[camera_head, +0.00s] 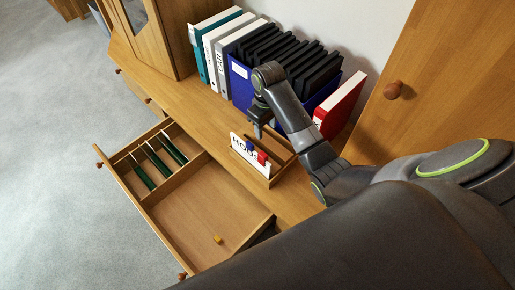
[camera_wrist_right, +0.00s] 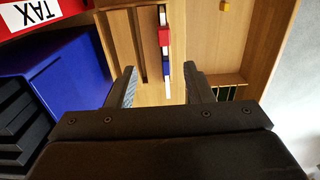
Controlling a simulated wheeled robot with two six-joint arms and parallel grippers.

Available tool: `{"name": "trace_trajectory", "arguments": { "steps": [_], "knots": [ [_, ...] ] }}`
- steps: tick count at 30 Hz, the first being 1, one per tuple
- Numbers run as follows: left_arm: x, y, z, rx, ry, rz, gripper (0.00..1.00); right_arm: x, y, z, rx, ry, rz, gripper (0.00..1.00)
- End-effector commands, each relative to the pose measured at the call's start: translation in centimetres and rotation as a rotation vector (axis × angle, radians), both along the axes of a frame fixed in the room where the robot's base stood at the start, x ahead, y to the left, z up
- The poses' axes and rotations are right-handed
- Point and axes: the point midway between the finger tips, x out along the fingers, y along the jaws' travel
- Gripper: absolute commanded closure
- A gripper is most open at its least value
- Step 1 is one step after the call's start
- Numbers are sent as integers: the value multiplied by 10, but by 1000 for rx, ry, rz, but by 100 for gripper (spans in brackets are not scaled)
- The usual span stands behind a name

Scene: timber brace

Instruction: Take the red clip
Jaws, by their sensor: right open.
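The red clip (camera_head: 262,157) sits on the top edge of a white lettered card (camera_head: 239,147), beside a blue clip (camera_head: 249,146). The card stands in a small wooden holder (camera_head: 267,183) on the cabinet top. My right gripper (camera_head: 258,130) is above the holder, close to the clips, open and empty. In the right wrist view the red clip (camera_wrist_right: 163,37) lies beyond the gap between the open fingers (camera_wrist_right: 162,78), above the blue in the picture. My left gripper is not in view.
An open drawer (camera_head: 205,205) below holds dark green files (camera_head: 166,150) and a small yellow block (camera_head: 217,239). A blue box (camera_head: 240,88) of black folders, white binders (camera_head: 216,40) and a red TAX binder (camera_head: 341,104) stand behind the holder.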

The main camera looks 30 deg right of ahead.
Motion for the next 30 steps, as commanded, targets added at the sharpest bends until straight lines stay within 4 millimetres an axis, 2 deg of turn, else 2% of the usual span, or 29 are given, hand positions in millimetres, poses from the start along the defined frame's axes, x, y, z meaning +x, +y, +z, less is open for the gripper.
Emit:
{"name": "trace_trajectory", "arguments": {
  "steps": [9, 15, 23, 27, 30],
  "knots": [
    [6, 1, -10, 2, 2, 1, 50, -2, 1, -67, 1, 6, -1, 53],
    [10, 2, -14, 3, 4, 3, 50, -1, 1, -104, 0, 2, -1, 53],
    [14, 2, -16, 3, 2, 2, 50, 0, 2, -123, 1, 0, 0, 53],
    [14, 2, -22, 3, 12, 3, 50, 1, 7, -144, 2, 3, 0, 53],
    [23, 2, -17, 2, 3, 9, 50, 2, 8, -157, 0, 2, 0, 53]
  ]
}}
